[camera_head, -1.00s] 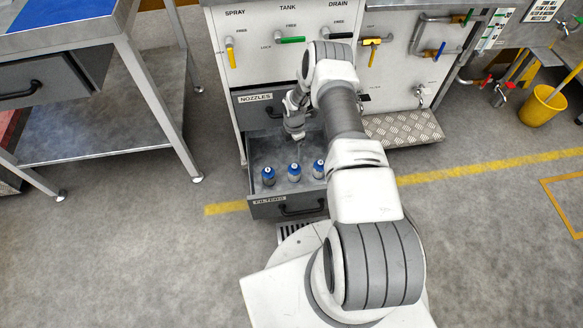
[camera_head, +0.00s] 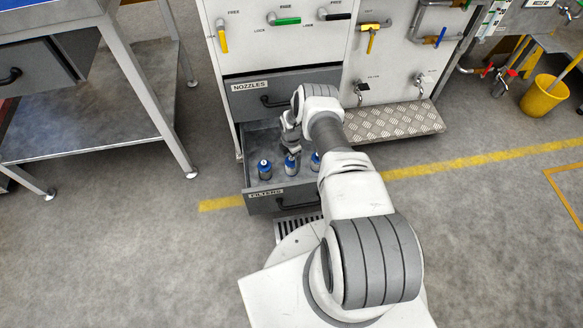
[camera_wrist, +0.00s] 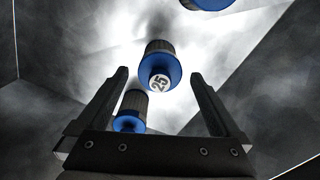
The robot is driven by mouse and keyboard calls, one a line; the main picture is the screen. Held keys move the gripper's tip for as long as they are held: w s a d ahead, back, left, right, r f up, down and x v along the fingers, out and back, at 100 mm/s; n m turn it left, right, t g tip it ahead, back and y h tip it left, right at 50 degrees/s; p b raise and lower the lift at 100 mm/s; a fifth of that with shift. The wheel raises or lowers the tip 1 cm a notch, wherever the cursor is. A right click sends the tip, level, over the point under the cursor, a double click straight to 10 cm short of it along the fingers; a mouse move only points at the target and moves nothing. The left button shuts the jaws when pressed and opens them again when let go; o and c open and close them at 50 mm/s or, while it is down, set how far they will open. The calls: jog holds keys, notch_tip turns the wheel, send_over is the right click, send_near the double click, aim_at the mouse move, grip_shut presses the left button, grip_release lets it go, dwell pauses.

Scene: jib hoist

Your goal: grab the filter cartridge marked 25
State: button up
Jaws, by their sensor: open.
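Several-part detail shows in the wrist view: the filter cartridge marked 25 (camera_wrist: 160,72) has a grey body, a blue end and a white label, and appears between my open fingertips. My gripper (camera_wrist: 158,76) is empty, and no finger visibly touches it. A second blue-ended cartridge (camera_wrist: 130,116) shows lower left, its label hidden, and a third (camera_wrist: 208,3) is cut off at the top. In the head view three cartridges stand upright in the open filters drawer (camera_head: 281,199). My gripper is above the middle cartridge (camera_head: 291,166); the numbers are unreadable there.
The left cartridge (camera_head: 264,170) and right cartridge (camera_head: 315,162) stand close beside the middle one. The closed nozzles drawer (camera_head: 250,102) is just above and behind. A metal bench (camera_head: 110,120) stands left, and a tread-plate step (camera_head: 400,123) lies right of the drawer.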

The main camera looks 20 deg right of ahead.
aim_at(291, 163)
notch_tip(291, 163, down, 4)
jog(key=shift+r+b, duration=0.2)
jog(key=shift+b, duration=0.45)
jog(key=c, duration=1.4)
